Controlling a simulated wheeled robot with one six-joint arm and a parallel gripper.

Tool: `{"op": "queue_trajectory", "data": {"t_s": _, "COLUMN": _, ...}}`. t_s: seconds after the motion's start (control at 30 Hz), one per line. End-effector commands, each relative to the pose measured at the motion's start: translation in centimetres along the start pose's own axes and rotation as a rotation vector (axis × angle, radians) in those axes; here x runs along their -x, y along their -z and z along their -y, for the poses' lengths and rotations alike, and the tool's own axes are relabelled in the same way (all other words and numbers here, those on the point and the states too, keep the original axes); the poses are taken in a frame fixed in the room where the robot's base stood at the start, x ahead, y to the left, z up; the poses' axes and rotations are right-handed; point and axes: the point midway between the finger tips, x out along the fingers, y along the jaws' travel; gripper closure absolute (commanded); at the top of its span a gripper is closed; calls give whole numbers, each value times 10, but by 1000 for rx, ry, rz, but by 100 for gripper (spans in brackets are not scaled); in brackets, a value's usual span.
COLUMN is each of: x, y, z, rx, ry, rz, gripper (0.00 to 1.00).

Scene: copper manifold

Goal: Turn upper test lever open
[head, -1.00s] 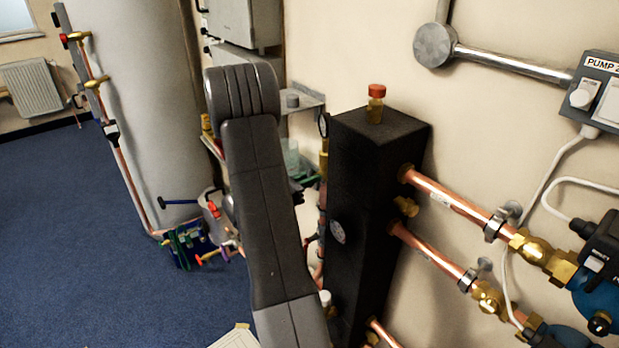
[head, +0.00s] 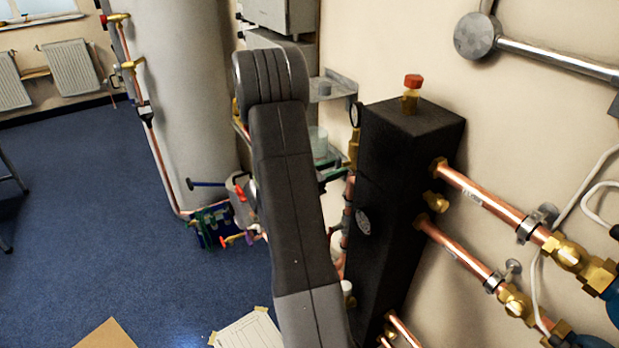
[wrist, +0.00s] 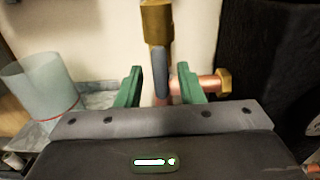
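In the wrist view, a grey lever (wrist: 160,80) hangs below a brass valve body (wrist: 157,22). I take it to be the upper test lever. My gripper (wrist: 161,84) has two green fingers, one on each side of the lever in the picture, with a gap on both sides. The fingers are apart and hold nothing. Whether the lever is within the fingers' reach in depth is unclear. In the head view, a green finger of my gripper (head: 335,173) shows left of the black manifold block (head: 405,150). My arm hides most of the gripper, and the lever cannot be made out there.
A copper pipe with a brass end (wrist: 222,82) lies just right of the fingers. A translucent cup (wrist: 38,92) stands on a grey shelf at left. A red-capped brass fitting (head: 411,95) tops the block. Blue floor (head: 120,270) is open at left.

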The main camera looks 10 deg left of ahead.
Motion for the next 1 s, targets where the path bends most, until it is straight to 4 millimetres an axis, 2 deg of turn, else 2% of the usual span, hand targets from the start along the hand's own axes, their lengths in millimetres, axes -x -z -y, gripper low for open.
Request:
{"op": "queue_trajectory", "data": {"t_s": 0.4, "x": 80, "y": 1, "z": -1, "rx": -1, "ry": -6, "rz": 1, "gripper": 66}}
{"op": "queue_trajectory", "data": {"t_s": 0.6, "x": 108, "y": 1, "z": 0, "rx": 0, "ry": -3, "rz": 1, "gripper": 66}}
{"op": "queue_trajectory", "data": {"t_s": 0.8, "x": 121, "y": 1, "z": 0, "rx": 1, "ry": -2, "rz": 0, "gripper": 66}}
{"op": "queue_trajectory", "data": {"t_s": 1.0, "x": 123, "y": 0, "z": 0, "rx": 1, "ry": -1, "rz": 1, "gripper": 66}}
